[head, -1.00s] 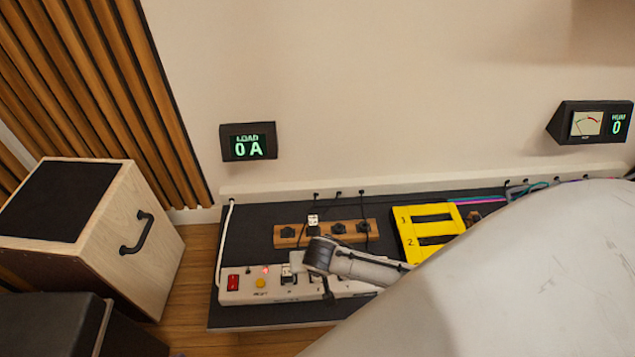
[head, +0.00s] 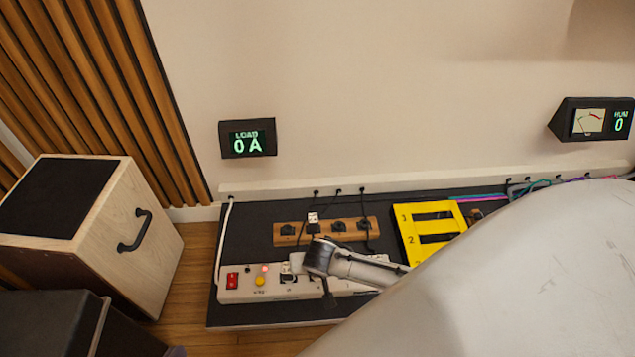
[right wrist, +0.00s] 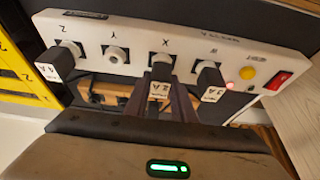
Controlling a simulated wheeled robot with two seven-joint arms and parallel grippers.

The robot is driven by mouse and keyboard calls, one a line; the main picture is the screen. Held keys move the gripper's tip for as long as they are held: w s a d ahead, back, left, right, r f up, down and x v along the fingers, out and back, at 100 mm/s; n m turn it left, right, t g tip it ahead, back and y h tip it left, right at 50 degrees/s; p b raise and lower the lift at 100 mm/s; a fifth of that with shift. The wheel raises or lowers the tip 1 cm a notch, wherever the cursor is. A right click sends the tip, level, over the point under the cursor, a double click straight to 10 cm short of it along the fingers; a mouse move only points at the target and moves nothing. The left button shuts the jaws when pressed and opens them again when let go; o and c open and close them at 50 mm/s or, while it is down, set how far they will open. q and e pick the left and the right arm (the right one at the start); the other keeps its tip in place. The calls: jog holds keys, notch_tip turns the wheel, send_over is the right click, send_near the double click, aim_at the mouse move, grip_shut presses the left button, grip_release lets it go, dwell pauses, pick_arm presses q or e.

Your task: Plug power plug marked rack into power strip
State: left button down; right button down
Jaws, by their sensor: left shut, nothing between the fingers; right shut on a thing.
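The white power strip (head: 258,283) lies on a dark mat. In the right wrist view the strip (right wrist: 135,58) shows sockets Z, Y, X and W. My right gripper (right wrist: 168,95) is shut on a black plug (right wrist: 160,73) with a small white label, perhaps "2 A". It sits right at socket X; I cannot tell how far in. Black plugs sit at Z (right wrist: 66,53) and W (right wrist: 208,75); Y (right wrist: 116,55) is empty. No label reading "rack" is legible.
A wooden holder (head: 265,238) with several plugs and cords lies behind the strip. A yellow numbered frame (head: 407,225) stands to its right. A wooden box (head: 150,265) stands left. The wall display (head: 248,139) reads 0 A. My large arm link covers the lower right.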

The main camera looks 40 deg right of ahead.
jog(key=c, duration=1.4)
grip_release()
jog(key=shift+r, duration=0.15)
jog(key=shift+p+v, duration=0.85)
jog(key=shift+v, duration=0.3)
pick_arm(q)
jog(key=shift+s+a+f+n+y+p, duration=0.15)
jog(key=shift+s+a+f+y+p, duration=0.25)
jog(key=shift+a+p, duration=0.6)
jog(key=shift+s+a+f+n+y+p, duration=0.15)
jog(key=shift+a+y+p, duration=0.45)
jog(key=shift+p, duration=0.55)
pick_arm(e)
jog(key=v, duration=0.7)
jog(key=shift+s+a+r, duration=0.2)
jog(key=shift+r, duration=0.15)
pick_arm(q)
jog(key=shift+a+r, duration=0.1)
